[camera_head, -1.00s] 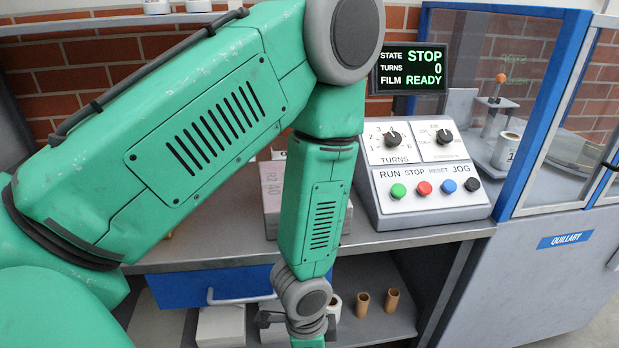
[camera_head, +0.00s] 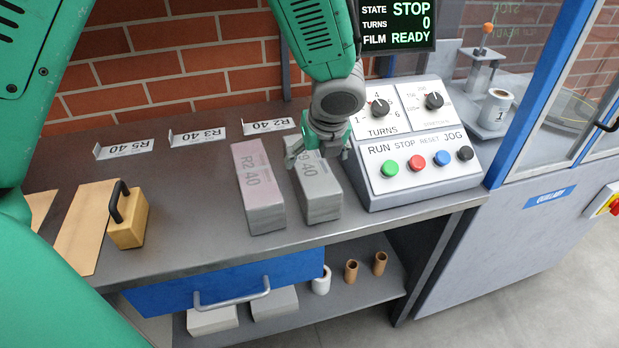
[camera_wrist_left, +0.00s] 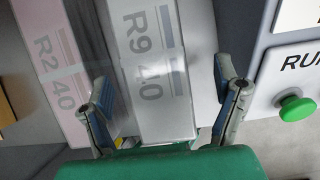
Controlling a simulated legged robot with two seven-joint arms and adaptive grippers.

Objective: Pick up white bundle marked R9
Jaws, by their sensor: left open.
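The white bundle marked R9 40 (camera_head: 319,191) lies on the bench top, just left of the control panel. In the left wrist view the same bundle (camera_wrist_left: 152,62) fills the middle, its print readable. My left gripper (camera_head: 318,150) is over the bundle's far part in the head view and hides some of it. In the wrist view its open fingers (camera_wrist_left: 165,108) stand on either side of the bundle, with gaps showing. A pinkish bundle marked R2 40 (camera_head: 259,190) lies close on the left, and it also shows in the wrist view (camera_wrist_left: 55,75). My right gripper is not in view.
The control panel (camera_head: 420,150) with coloured buttons stands close on the right. A wooden block with a black handle (camera_head: 128,222) and a flat board (camera_head: 85,232) lie at left. Label cards (camera_head: 197,136) stand at the back. The bench between block and bundles is clear.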

